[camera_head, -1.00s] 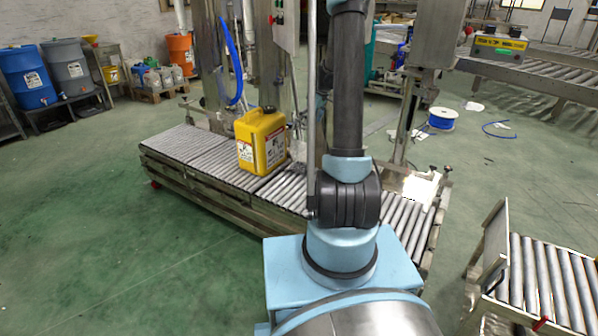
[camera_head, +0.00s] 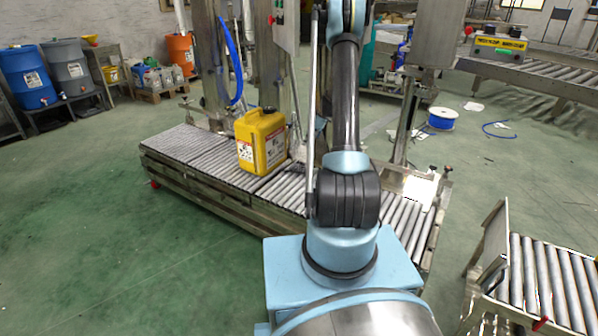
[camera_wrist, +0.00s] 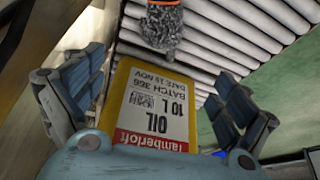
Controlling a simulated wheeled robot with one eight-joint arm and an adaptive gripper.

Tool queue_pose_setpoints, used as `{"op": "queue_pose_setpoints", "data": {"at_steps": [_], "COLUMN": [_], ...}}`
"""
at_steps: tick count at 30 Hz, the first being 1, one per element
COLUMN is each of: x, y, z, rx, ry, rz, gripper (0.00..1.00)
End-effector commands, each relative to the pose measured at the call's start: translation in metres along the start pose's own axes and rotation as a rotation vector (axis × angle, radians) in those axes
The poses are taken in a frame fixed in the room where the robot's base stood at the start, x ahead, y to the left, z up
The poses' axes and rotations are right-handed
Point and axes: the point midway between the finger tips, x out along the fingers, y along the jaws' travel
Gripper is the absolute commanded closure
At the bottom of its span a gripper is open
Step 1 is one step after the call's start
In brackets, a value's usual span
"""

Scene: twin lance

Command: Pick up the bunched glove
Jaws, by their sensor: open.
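The bunched glove (camera_wrist: 161,25) is a mottled grey, textured clump at the top middle of the wrist view. It appears to lie on the pale rollers, just beyond the end of a yellow jug. I cannot make it out in the head view. My gripper (camera_wrist: 163,88) is open, with blue-grey fingers to the left and right of the picture. The glove is beyond the fingers, not between them. The labelled yellow jug (camera_wrist: 126,88) shows between the fingers; I cannot tell whether they touch it. The gripper is not visible in the head view.
The yellow jug (camera_head: 250,135) stands upright on the roller conveyor (camera_head: 180,143), with rollers bare to its left. Steel posts (camera_head: 287,75) and a blue hose (camera_head: 235,60) rise behind. Another roller conveyor (camera_head: 555,285) is at lower right. Green floor is clear at left.

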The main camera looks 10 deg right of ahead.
Motion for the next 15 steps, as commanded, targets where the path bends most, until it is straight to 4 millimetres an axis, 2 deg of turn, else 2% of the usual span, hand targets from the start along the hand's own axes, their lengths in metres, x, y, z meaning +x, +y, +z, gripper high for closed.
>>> {"op": "queue_pose_setpoints", "data": {"at_steps": [15], "x": [0.076], "y": [0.0], "z": [0.0], "rx": [-0.001], "ry": [0.0], "rz": [-0.001], "gripper": [0.05]}}
